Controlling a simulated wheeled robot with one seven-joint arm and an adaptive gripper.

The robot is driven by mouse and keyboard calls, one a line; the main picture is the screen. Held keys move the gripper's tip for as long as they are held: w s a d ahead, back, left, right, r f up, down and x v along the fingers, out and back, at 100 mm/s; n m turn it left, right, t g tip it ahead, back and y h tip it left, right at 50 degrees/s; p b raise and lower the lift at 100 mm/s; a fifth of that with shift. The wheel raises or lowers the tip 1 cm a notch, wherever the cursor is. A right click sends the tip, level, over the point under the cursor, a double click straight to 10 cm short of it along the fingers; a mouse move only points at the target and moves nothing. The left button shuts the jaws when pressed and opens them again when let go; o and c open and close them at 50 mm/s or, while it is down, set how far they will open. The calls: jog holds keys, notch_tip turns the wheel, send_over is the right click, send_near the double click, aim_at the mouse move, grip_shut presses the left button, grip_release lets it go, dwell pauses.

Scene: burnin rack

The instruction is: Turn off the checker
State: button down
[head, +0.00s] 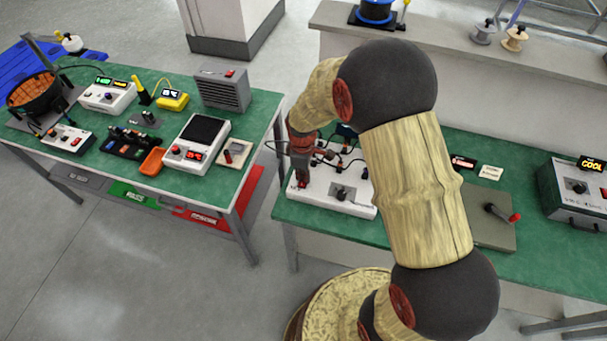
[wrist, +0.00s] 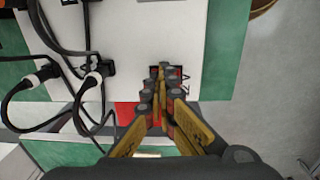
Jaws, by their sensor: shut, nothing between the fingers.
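A white box (head: 357,210) with a dark knob and black leads stands on the right green table; its label is too small to read, so I cannot confirm it is the checker. My gripper (head: 301,181) is at the left end of this box, pointing down. In the wrist view the shut fingertips (wrist: 164,76) are over a small dark-framed red switch (wrist: 177,71) on the white top (wrist: 225,45). The fingers hide most of the switch. I cannot tell whether they touch it, or which way it is set. Nothing is between the fingers.
Black cables (wrist: 70,45) with plugs lie close left of the fingers in the wrist view. A grey plate with a red-tipped lever (head: 492,237) and a grey device (head: 575,185) stand farther right. The left table (head: 232,192) is crowded with instruments; a floor gap separates the tables.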

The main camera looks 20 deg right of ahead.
jog(key=shift+s+a+f, duration=0.1)
jog(key=shift+s+f, duration=0.2)
jog(key=shift+s, duration=0.05)
jog(key=shift+s+a+f, duration=0.2)
jog(key=shift+s+a, duration=0.15)
jog(key=shift+s, duration=0.35)
jog(key=shift+r, duration=0.1)
jog(key=shift+r+p, duration=0.3)
jog(key=shift+p, duration=0.2)
notch_tip(320, 180, up, 14)
jog(key=w+d+p, duration=0.1)
jog(key=w+p, duration=0.1)
jog(key=p, duration=0.2)
jog(key=shift+w, duration=0.15)
